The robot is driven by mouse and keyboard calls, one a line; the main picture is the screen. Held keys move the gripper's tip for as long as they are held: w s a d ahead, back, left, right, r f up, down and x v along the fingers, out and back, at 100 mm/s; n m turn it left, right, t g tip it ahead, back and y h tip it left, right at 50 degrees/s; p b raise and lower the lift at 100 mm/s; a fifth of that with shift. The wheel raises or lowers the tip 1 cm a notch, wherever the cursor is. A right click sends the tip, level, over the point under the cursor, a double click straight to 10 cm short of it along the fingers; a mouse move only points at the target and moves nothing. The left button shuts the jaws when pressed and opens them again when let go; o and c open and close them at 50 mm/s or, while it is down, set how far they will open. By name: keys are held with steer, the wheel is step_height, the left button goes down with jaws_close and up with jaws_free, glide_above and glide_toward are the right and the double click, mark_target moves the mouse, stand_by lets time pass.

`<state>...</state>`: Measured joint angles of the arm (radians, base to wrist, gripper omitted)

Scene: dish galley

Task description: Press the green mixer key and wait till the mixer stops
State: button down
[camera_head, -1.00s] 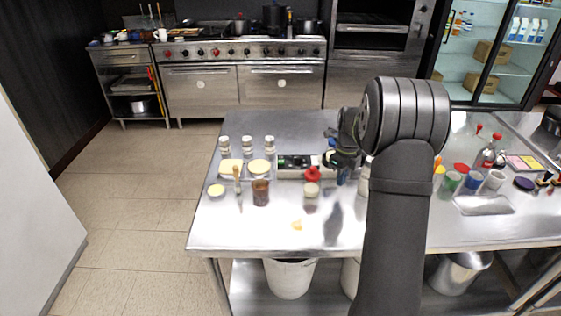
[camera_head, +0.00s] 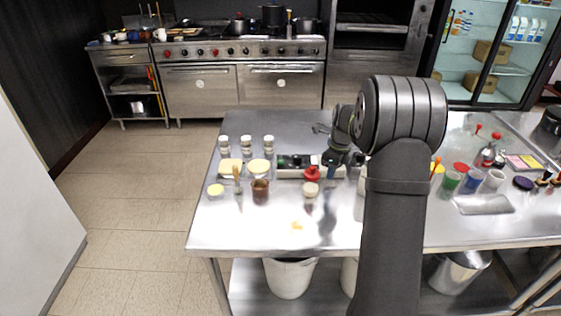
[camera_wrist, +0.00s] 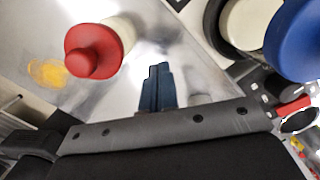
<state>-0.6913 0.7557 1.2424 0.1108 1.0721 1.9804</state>
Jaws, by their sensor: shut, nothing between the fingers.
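A low pale unit with a dark top panel (camera_head: 293,161) stands at the middle of the steel table, partly hidden behind a red-capped bottle and my arm. It may be the mixer; small green spots show on its panel, but I cannot tell which is the key or whether anything turns. My gripper (camera_head: 332,174) is just right of the red-capped bottle (camera_head: 312,174), above the table. In the wrist view its blue fingers (camera_wrist: 157,78) are together and empty, apart from the red cap (camera_wrist: 93,50). No green key is clear in the wrist view.
Several white-topped jars (camera_head: 246,142) and small tubs (camera_head: 260,167) stand left of the unit, with a brown cup (camera_head: 260,190). Coloured cups (camera_head: 472,181) and a metal tray (camera_head: 484,204) lie at right. A yellow smear (camera_head: 297,225) marks the clear front area.

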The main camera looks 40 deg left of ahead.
steer(key=s+a+r+n+y, duration=0.3)
steer(key=a+r+n+y, duration=0.1)
steer(key=a+n, duration=0.55)
step_height(320, 180, up, 6)
steer(key=n+t+y, duration=0.1)
steer(key=n+y, duration=0.3)
steer(key=n, duration=0.9)
glide_above(282, 162)
steer(key=shift+d+r, duration=0.1)
steer(key=shift+r, duration=0.1)
steer(key=shift+f, duration=0.1)
steer(key=shift+f, duration=4.35)
steer(key=shift+f, duration=0.4)
